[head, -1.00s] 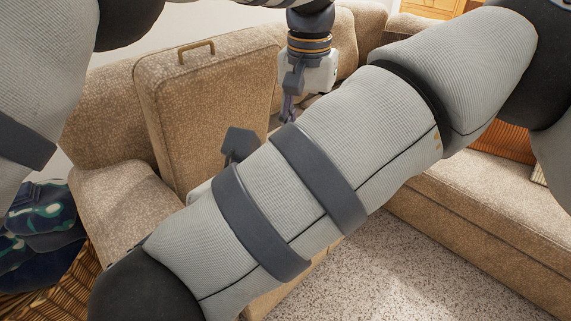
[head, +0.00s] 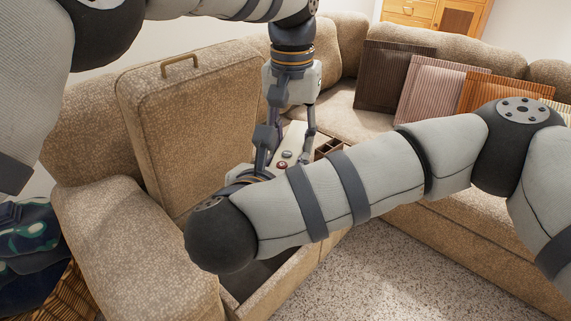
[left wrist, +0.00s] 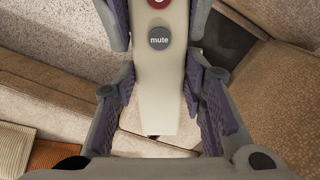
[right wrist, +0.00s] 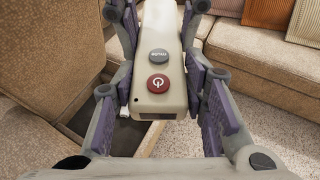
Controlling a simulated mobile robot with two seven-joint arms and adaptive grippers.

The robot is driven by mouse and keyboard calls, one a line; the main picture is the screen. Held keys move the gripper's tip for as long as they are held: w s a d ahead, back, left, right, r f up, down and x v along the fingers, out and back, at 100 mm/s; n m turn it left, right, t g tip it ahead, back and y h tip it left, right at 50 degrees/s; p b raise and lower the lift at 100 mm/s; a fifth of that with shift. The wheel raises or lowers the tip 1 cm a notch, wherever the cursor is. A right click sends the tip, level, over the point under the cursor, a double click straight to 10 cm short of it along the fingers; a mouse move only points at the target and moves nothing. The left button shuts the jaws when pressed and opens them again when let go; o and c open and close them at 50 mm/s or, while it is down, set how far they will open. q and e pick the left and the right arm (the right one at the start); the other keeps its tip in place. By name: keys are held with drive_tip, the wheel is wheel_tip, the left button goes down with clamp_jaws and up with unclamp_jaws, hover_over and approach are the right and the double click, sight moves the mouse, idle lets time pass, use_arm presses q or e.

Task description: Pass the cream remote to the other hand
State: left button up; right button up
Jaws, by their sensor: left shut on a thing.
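The cream remote (head: 297,141) hangs above the sofa's open storage space, with its red and grey buttons showing. My left gripper (head: 286,148) comes down from above and is shut on it. In the left wrist view the remote (left wrist: 156,85) lies between the purple pads, with a grey "mute" button. In the right wrist view the remote's power-button end (right wrist: 158,100) points toward my right palm. My right gripper (right wrist: 158,22) has its fingers open on either side of the remote, with a slight gap at the left. In the head view my right arm mostly hides that gripper.
A lifted sofa seat panel (head: 185,120) with a handle stands behind the open storage space (head: 270,285). Striped cushions (head: 430,90) lean on the sofa at right. A wicker basket (head: 62,295) with dark blue cloth is at lower left. Speckled carpet (head: 385,255) is clear.

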use_arm(q)
drive_tip(key=o, duration=1.3)
drive_tip(key=shift+w+a, duration=0.1)
drive_tip(key=shift+a, duration=0.2)
drive_tip(key=shift+c, duration=0.2)
drive_tip(key=shift+d, duration=0.1)
